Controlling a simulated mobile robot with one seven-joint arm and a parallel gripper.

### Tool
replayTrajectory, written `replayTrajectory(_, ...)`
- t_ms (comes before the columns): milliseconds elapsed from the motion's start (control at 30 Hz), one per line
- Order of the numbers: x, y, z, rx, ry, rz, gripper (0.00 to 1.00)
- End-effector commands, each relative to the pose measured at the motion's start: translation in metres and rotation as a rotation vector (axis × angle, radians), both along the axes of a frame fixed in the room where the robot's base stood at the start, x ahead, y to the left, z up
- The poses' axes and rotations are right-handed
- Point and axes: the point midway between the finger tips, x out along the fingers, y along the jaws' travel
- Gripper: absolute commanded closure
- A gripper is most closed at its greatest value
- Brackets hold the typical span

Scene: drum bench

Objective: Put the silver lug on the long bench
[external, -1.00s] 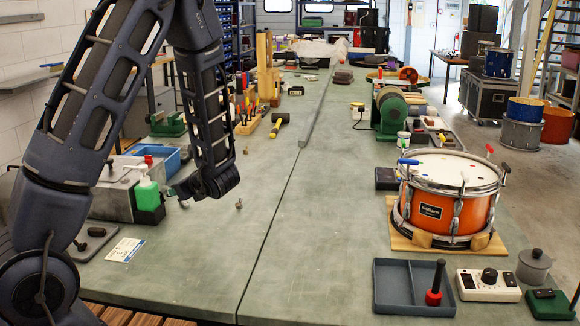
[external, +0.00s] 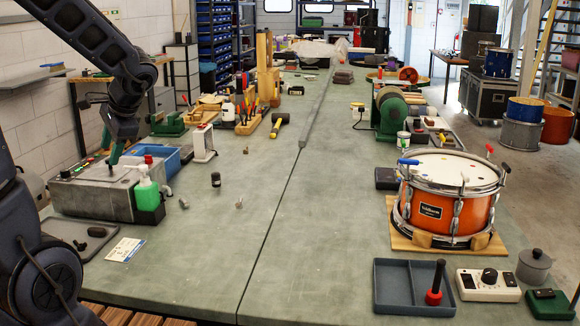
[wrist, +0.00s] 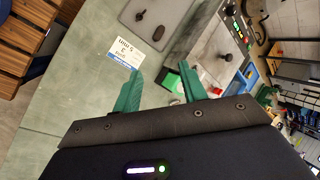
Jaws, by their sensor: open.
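Small metallic pieces stand on the green-grey long bench (external: 320,230): one grey piece (external: 239,203) and another greyish piece (external: 183,203). I cannot tell for sure which is the silver lug; both are too small to make out. A small black cylinder (external: 215,179) stands behind them. My gripper (external: 113,157) is at the left, above the grey control box, well left of these pieces. In the wrist view its green fingers (wrist: 160,88) are apart with nothing held between them. Neither small piece can be made out in the wrist view.
The grey box (external: 95,195), a green-and-white spray bottle (external: 147,190) and a blue bin (external: 167,160) crowd the left edge. An orange drum (external: 440,212), a divided tray (external: 400,285) and a white control unit (external: 487,285) stand right.

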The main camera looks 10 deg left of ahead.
Motion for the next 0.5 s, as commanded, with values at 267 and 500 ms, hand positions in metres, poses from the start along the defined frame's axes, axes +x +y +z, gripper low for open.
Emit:
replayTrajectory(267,-0.053,-0.010,0.039,-0.246,-0.152,0.225,0.58)
replayTrajectory(500,-0.094,-0.029,0.069,-0.459,-0.282,0.386,0.58)
